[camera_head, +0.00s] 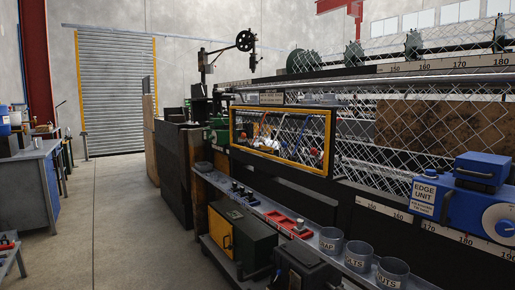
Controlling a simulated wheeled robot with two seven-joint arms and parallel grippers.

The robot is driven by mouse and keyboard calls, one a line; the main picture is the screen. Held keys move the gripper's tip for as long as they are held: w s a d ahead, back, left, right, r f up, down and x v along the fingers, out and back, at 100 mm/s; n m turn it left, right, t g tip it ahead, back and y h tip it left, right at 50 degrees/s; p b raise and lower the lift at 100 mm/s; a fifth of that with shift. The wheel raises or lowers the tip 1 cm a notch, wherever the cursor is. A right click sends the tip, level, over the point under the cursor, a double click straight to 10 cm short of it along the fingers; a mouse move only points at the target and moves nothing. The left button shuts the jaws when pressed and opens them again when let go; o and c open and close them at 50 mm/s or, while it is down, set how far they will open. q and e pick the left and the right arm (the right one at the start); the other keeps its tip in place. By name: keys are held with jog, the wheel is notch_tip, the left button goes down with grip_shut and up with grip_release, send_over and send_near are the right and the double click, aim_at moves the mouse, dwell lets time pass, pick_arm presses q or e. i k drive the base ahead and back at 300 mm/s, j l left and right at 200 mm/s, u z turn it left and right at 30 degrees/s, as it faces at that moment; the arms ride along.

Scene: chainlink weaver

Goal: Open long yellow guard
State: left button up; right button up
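Neither of my grippers shows in this view.
Below the guard, a shelf holds a red tray (280,218) and grey cups (331,239). A dark cabinet with a yellow door (220,237) stands beneath. A blue edge unit (465,205) is at right. The concrete floor (115,210) left of the machine is clear.

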aim_at(262, 148)
jog(key=i+j, duration=0.2)
jog(key=i, duration=0.3)
jog(key=i+j, duration=0.25)
jog(key=i, duration=0.2)
jog(key=i+j+z, duration=0.1)
jog(key=i, duration=0.4)
jog(key=i+j, duration=0.35)
jog(key=i, duration=0.1)
